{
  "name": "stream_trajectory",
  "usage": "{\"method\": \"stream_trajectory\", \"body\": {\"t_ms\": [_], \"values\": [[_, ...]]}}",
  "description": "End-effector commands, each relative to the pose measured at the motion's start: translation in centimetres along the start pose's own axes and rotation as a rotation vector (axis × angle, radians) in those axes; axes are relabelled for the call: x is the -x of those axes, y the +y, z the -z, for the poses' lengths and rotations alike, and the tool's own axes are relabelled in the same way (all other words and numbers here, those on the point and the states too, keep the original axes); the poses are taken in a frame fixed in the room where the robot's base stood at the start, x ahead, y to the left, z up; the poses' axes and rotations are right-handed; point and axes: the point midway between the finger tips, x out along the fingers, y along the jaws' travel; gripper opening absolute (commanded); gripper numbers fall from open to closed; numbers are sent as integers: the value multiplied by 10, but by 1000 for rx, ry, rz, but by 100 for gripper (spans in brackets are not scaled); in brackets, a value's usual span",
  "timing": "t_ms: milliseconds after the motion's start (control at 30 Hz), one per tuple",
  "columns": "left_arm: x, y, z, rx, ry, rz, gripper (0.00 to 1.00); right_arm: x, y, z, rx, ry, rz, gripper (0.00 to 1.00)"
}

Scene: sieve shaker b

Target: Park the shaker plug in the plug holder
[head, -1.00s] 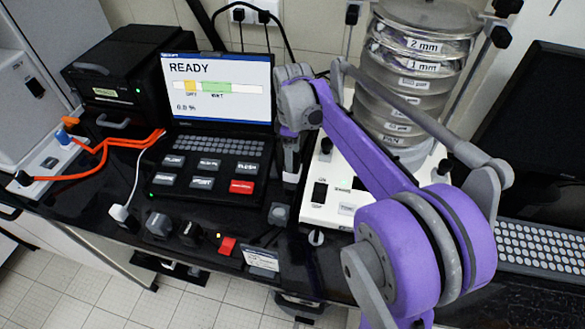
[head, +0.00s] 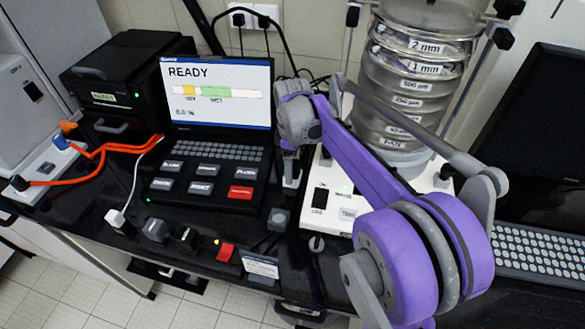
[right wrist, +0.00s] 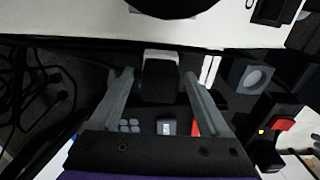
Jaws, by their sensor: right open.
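My right gripper (head: 290,181) points down in the narrow gap between the laptop and the white shaker base. In the right wrist view its fingers (right wrist: 157,77) are apart, one on each side of a dark block with a pale end (right wrist: 161,80), which looks like the shaker plug. I cannot tell whether it touches the fingers or sits in a holder. A grey block with a round face (right wrist: 250,76) stands to the right there, outside the fingers; it also shows in the head view (head: 278,218). It may be the plug holder. My left gripper is out of view.
The laptop (head: 217,95) reads READY. The sieve stack (head: 408,90) stands on the shaker base (head: 318,205). A red switch (head: 226,252), a small sign (head: 260,266) and a power strip (head: 40,172) with orange cables lie along the bench. A monitor stands at the right.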

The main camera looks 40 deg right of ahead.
Motion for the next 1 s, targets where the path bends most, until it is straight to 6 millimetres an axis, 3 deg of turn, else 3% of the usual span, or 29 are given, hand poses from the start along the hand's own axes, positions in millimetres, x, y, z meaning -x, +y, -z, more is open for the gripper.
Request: {"method": "stream_trajectory", "body": {"t_ms": [667, 1000], "values": [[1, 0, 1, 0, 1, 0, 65, 0, 0, 0, 0, 0, 0, 78], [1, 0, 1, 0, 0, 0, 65, 0, 0, 0, 0, 0, 0, 17]]}}
